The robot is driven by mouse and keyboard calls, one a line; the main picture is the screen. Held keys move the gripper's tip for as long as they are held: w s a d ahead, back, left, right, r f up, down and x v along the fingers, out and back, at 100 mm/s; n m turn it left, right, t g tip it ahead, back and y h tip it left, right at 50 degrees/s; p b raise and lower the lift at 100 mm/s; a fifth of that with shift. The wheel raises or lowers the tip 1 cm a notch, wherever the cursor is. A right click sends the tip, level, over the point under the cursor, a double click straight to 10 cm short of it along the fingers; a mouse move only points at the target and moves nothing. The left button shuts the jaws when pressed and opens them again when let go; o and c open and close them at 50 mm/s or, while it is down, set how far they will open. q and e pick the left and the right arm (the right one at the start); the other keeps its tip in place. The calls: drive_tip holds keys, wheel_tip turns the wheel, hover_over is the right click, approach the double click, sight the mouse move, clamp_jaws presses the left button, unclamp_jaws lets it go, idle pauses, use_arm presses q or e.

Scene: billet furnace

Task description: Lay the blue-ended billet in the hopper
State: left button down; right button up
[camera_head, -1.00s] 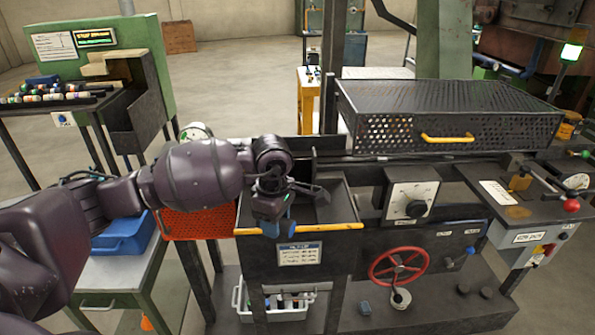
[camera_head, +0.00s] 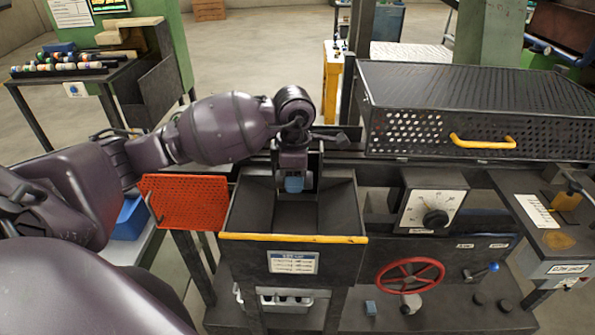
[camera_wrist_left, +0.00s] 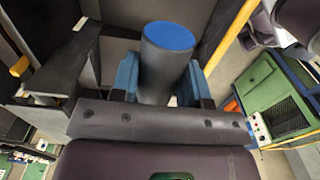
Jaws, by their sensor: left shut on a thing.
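The hopper (camera_head: 240,256) is an open dark box with a yellow front edge and a labelled front, in the middle of the head view. My left gripper (camera_head: 294,184) is at the hopper's back side, over its opening, pointing down. In the left wrist view my left gripper (camera_wrist_left: 163,85) is shut on the blue-ended billet (camera_wrist_left: 155,70), a grey cylinder with a blue end face turned to the camera. Blue finger pads stand on both sides of it. In the head view the billet cannot be told apart from the blue fingertips. My right gripper is not in view.
An orange perforated tray (camera_head: 185,203) is left of the hopper. A dial box (camera_head: 432,208) and a perforated cover with a yellow handle (camera_head: 470,100) stand to the right. A red handwheel (camera_head: 410,277) sits below. A rack of several billets (camera_head: 65,66) is at far left.

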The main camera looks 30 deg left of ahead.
use_arm(q)
drive_tip(key=shift+f+b, duration=0.35)
drive_tip(key=shift+f, duration=0.5)
wheel_tip(320, 180, down, 6)
drive_tip(key=b, duration=0.3)
drive_tip(key=shift+f, duration=0.15)
drive_tip(key=shift+f+b, duration=0.35)
drive_tip(key=shift+f, duration=0.2)
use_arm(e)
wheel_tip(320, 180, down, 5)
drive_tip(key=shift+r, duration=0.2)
